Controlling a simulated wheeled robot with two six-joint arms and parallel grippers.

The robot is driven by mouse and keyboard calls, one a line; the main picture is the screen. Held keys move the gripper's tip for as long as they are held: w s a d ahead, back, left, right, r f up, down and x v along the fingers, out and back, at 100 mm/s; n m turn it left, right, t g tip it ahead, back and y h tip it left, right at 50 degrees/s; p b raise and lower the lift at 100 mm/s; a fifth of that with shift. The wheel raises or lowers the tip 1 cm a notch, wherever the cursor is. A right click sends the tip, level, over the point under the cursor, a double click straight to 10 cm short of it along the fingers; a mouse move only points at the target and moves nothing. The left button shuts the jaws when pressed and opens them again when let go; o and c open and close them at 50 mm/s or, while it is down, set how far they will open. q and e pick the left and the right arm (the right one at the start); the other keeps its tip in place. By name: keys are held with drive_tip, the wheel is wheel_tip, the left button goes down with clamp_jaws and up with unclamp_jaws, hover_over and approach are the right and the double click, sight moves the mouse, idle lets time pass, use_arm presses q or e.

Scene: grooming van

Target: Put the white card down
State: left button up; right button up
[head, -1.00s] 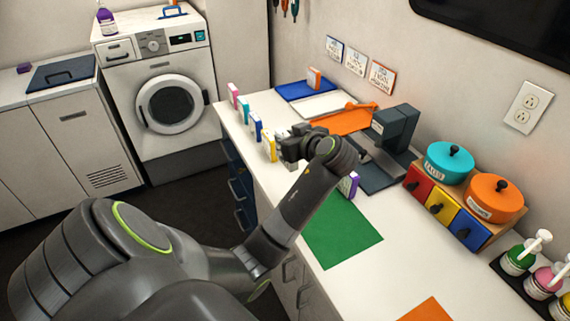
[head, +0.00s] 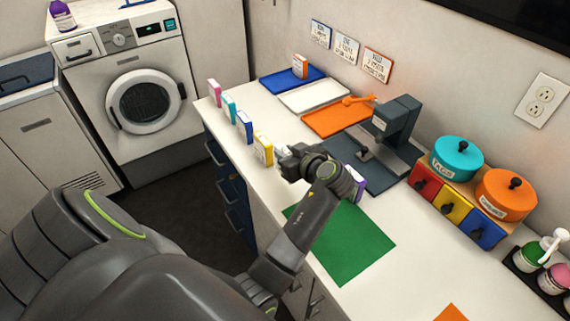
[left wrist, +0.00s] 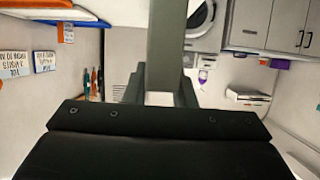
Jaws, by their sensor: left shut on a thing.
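My left gripper (head: 284,159) is shut on the white card (head: 281,153), just to the right of the yellow card (head: 263,149) at the counter's near edge. Only a small part of the white card shows in the head view; my gripper hides the rest. In the left wrist view a pale patch (left wrist: 158,98) shows between the dark fingers. I cannot tell from these frames whether the card touches the counter (head: 415,255). My right gripper is not in view.
Pink (head: 215,93), teal (head: 229,106) and blue (head: 244,127) cards stand in line beyond the yellow one. A purple card (head: 355,182) stands beyond my wrist. Blue, white (head: 315,96) and orange trays lie behind. A green mat (head: 345,248) is clear.

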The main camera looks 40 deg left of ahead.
use_arm(q)
drive_tip(key=shift+f, duration=0.45)
drive_tip(key=f, duration=0.2)
drive_tip(key=f+p, duration=0.1)
drive_tip(key=shift+a+f, duration=0.1)
drive_tip(key=shift+a, duration=0.15)
drive_tip(key=shift+f, duration=0.55)
drive_tip(key=o, duration=0.9)
drive_tip(key=shift+o, duration=0.4)
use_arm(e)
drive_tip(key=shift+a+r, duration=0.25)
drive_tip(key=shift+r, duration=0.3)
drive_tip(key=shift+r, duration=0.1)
